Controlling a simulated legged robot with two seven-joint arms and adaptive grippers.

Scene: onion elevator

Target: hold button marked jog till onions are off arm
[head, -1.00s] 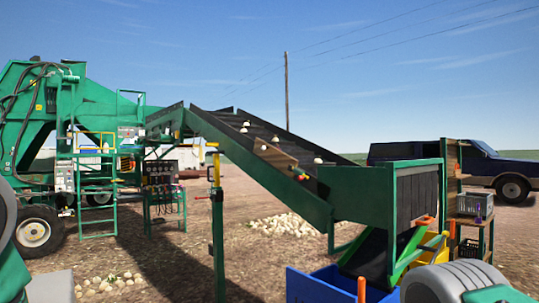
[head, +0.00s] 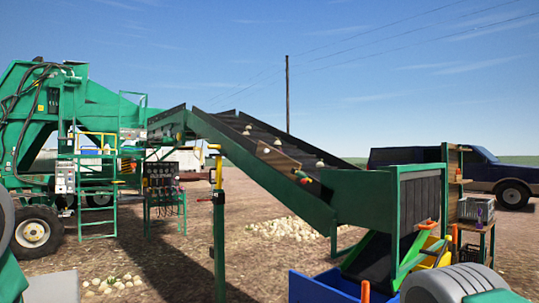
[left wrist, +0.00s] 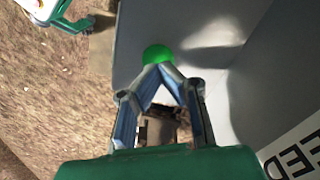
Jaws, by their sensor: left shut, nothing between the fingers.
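Several onions (head: 278,142) lie on the dark belt of the sloping green elevator arm (head: 255,172) in the head view. A reddish and green item (head: 306,180) lies lower on the belt. In the left wrist view, a round green button (left wrist: 156,53) is on a grey panel (left wrist: 225,75). My left gripper (left wrist: 160,70) is shut and empty, its fingertips at the lower edge of the button. I cannot tell whether they press it. No "jog" marking is readable; part of a label, "EED" (left wrist: 297,160), shows at right. My right gripper is out of view.
A green machine (head: 100,100) with a ladder stands at left. A blue bin (head: 325,288) is below the elevator's lower end. Onion piles (head: 285,229) lie on the ground. A yellow-topped green post (head: 218,200) stands in front. A dark blue vehicle (head: 480,175) is at right.

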